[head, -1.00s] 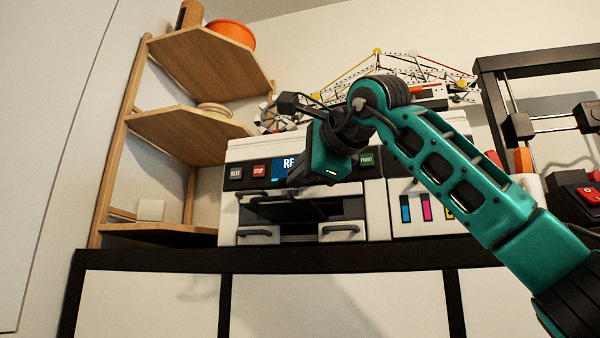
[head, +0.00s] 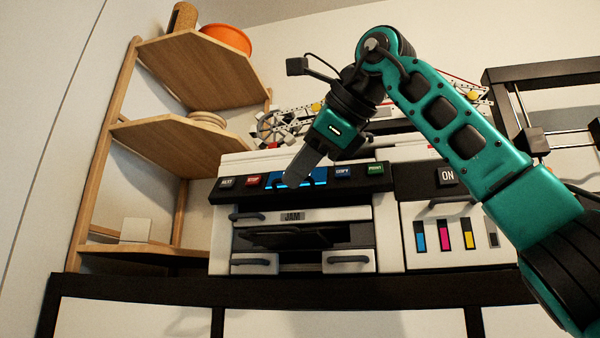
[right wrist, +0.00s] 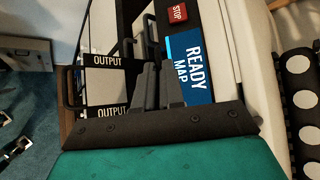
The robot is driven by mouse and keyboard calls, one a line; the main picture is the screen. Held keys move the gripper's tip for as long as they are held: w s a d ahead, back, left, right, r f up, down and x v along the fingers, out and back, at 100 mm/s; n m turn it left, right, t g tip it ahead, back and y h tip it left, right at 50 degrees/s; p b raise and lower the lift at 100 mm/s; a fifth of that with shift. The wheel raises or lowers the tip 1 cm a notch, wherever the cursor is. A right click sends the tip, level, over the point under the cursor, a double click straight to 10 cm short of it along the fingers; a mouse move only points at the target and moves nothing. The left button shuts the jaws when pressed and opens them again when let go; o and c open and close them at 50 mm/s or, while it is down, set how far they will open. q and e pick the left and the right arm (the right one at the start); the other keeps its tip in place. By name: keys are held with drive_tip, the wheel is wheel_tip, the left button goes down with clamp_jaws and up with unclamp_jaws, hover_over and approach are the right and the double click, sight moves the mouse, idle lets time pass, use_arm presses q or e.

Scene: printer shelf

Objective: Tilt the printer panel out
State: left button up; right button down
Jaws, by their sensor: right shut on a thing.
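The white and black printer (head: 388,235) stands on a dark-topped cabinet. Its black control panel (head: 228,195) carries a blue screen (head: 318,178) and a row of buttons. The panel's lower edge appears to stand out from the body, with its face leaning upward. My right gripper (head: 288,187) comes down from above at the screen, its fingers shut at the panel's handle, which they mostly hide. In the right wrist view, the fingers (right wrist: 158,82) lie beside the screen (right wrist: 190,65); the grip itself is hard to make out. My left gripper is out of view.
Below the panel are a bar marked JAM (head: 293,216), a dark slot and two output drawers (head: 350,261) with handles. A wooden shelf (head: 185,142) stands close on the left. A black-framed machine (head: 515,115) is at the right.

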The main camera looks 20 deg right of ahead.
drive_tip(key=shift+s+r, duration=0.1)
drive_tip(key=shift+r, duration=0.3)
drive_tip(key=shift+g, duration=0.3)
drive_tip(key=c, duration=1.5)
unclamp_jaws()
drive_tip(key=shift+v, duration=6.45)
drive_tip(key=shift+d+f, duration=0.1)
